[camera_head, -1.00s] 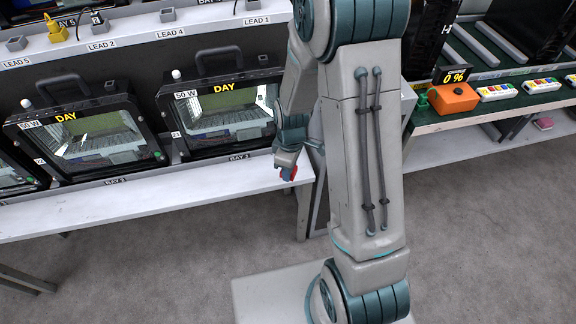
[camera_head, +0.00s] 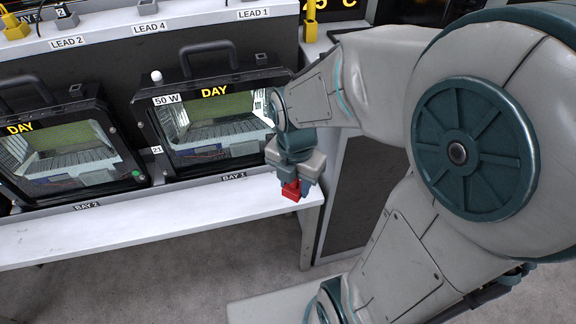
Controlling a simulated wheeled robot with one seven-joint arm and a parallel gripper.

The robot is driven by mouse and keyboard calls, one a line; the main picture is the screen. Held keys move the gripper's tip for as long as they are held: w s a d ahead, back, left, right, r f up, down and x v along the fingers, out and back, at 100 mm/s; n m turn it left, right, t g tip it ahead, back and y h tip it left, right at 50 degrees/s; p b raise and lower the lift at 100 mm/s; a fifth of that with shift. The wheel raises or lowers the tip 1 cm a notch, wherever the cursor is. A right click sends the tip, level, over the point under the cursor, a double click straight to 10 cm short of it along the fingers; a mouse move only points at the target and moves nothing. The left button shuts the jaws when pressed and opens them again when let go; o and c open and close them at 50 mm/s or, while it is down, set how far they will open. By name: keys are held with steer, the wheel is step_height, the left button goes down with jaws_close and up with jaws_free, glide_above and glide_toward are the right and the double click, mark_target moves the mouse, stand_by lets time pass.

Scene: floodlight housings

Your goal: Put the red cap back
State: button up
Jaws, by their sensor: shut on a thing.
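A small red cap (camera_head: 291,191) is held between the fingertips of my gripper (camera_head: 294,180), which points down. My gripper is shut on it, in front of the right side of the bay 1 floodlight housing and above the right end of the white bench. The bay 1 floodlight housing (camera_head: 180,128) is black with a glass front, marked "DAY" and "50 W". A small white cap-like knob (camera_head: 156,76) stands at its upper left corner. My arm hides the housing's right edge.
Another floodlight housing (camera_head: 117,150) stands at bay 2 on the left, with a green spot at its lower right. The white bench (camera_head: 150,222) has a clear front strip. A shelf (camera_head: 190,24) above carries lead sockets and a yellow plug (camera_head: 12,22).

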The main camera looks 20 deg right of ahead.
steer(key=w+d+f, duration=0.1)
steer(key=w+f, duration=0.1)
steer(key=w, duration=0.1)
steer(key=w+f+b, duration=0.1)
steer(key=w+f, duration=0.1)
steer(key=w, duration=0.1)
steer(key=w+d+f+b, duration=0.1)
steer(key=w+f, duration=0.1)
steer(key=w, duration=0.1)
steer(key=shift+w+d+f, duration=0.1)
steer(key=shift+w+d, duration=0.2)
steer(key=shift+d, duration=0.05)
steer(key=shift+f+b, duration=0.75)
steer(key=shift+f, duration=1.15)
steer(key=shift+f+b, duration=0.45)
steer(key=shift+f, duration=0.2)
steer(key=o, duration=1)
steer(key=shift+o, duration=0.2)
steer(key=shift+r, duration=0.15)
